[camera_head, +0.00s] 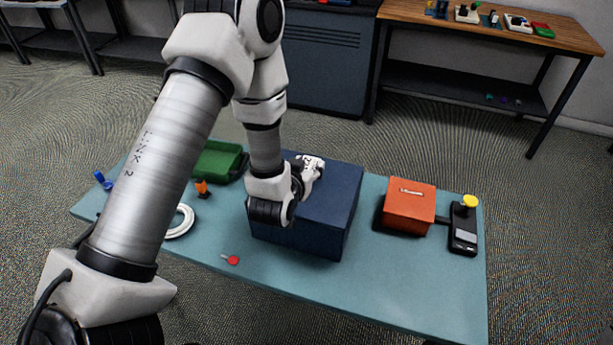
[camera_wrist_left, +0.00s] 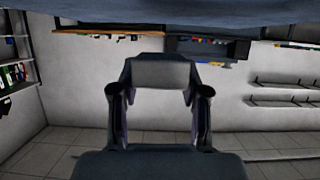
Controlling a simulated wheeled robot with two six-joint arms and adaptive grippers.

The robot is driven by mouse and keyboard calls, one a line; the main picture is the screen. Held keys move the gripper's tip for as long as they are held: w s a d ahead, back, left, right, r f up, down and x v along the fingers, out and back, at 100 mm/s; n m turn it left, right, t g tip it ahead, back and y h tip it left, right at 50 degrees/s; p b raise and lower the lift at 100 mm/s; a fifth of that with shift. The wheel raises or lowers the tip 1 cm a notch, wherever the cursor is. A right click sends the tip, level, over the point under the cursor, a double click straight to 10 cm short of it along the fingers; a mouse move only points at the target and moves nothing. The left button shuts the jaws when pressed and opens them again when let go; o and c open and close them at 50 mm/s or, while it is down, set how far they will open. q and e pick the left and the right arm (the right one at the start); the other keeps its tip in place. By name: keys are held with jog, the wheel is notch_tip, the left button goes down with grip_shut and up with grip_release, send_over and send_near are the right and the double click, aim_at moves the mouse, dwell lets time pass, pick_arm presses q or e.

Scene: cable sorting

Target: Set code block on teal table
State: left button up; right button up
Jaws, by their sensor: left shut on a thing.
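My left gripper (camera_head: 301,180) is over the dark blue box (camera_head: 327,208) on the teal table (camera_head: 385,285). It points away from the head camera, and its fingers are largely hidden by the wrist. A small white block with dark marks (camera_head: 313,168), seemingly the code block, shows at its far end. In the left wrist view, the fingers of the gripper (camera_wrist_left: 160,77) close on a block whose grey, shaded face (camera_wrist_left: 160,72) spans between them. I cannot tell whether the block touches the box. My right gripper is not in view.
An orange box (camera_head: 409,208) and a black device with a yellow button (camera_head: 464,228) stand right. A green tray (camera_head: 215,162), orange piece (camera_head: 202,188), white cable coil (camera_head: 181,222) and red piece (camera_head: 233,260) are left. The table's front right is clear.

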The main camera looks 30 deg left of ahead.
pick_arm(q)
notch_tip(320, 180, down, 3)
jog(key=shift+s+f, duration=0.1)
jog(key=shift+a+f, duration=0.1)
jog(key=shift+f, duration=0.2)
jog(key=o, duration=1)
jog(key=shift+o, duration=0.7)
